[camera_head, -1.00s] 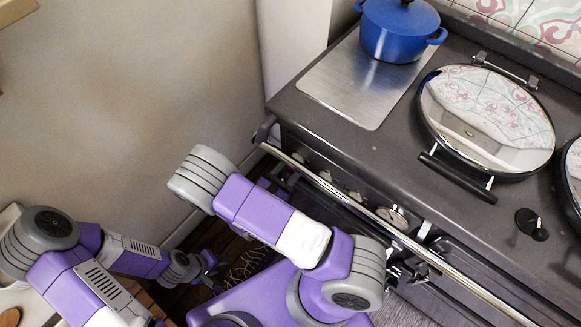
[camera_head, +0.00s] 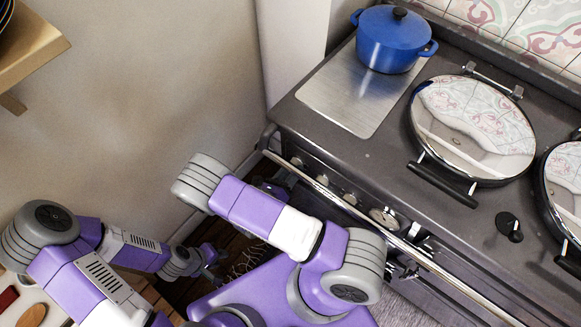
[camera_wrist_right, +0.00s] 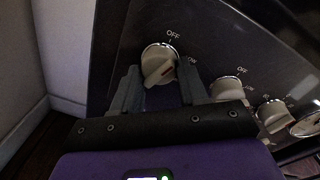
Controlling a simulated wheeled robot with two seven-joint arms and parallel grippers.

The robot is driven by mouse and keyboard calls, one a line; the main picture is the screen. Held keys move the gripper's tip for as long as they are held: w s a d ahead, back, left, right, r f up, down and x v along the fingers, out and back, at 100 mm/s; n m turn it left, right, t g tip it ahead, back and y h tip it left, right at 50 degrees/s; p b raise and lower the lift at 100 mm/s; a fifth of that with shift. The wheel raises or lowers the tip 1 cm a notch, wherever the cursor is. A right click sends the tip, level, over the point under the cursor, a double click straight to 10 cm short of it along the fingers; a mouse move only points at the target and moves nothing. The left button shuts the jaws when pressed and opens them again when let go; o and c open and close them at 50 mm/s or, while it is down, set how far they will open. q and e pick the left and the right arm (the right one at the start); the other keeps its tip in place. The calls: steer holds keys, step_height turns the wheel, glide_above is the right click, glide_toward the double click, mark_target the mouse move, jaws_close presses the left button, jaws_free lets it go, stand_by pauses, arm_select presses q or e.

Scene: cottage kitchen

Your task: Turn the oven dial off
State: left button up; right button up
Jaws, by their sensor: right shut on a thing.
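The oven dial (camera_wrist_right: 158,60) is a cream knob with a short red mark, below an "OFF" label at the left end of the dark front panel in the right wrist view. The red mark is not lined up with "OFF". My right gripper (camera_wrist_right: 160,88) has its two grey fingers on either side of this knob and is shut on it. In the head view the left-end dial (camera_head: 297,160) shows small under the rail, and my right arm hides most of the right gripper. My left gripper (camera_head: 210,258) hangs low at the left, away from the stove; its fingers are too small to read.
More dials (camera_wrist_right: 228,88) and a round gauge (camera_head: 384,218) sit to the right along the panel. A metal rail (camera_head: 400,243) runs along the stove front. A blue pot (camera_head: 390,45) and a round lid (camera_head: 470,130) are on top. The wall (camera_head: 150,90) stands close at the left.

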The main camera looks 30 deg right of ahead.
steer(key=shift+n+p, duration=0.95)
steer(key=shift+n, duration=0.95)
steer(key=o, duration=1.1)
steer(key=shift+c, duration=0.2)
steer(key=p+v, duration=0.1)
steer(key=v, duration=0.6)
steer(key=shift+a, duration=0.25)
steer(key=shift+s+r, duration=0.15)
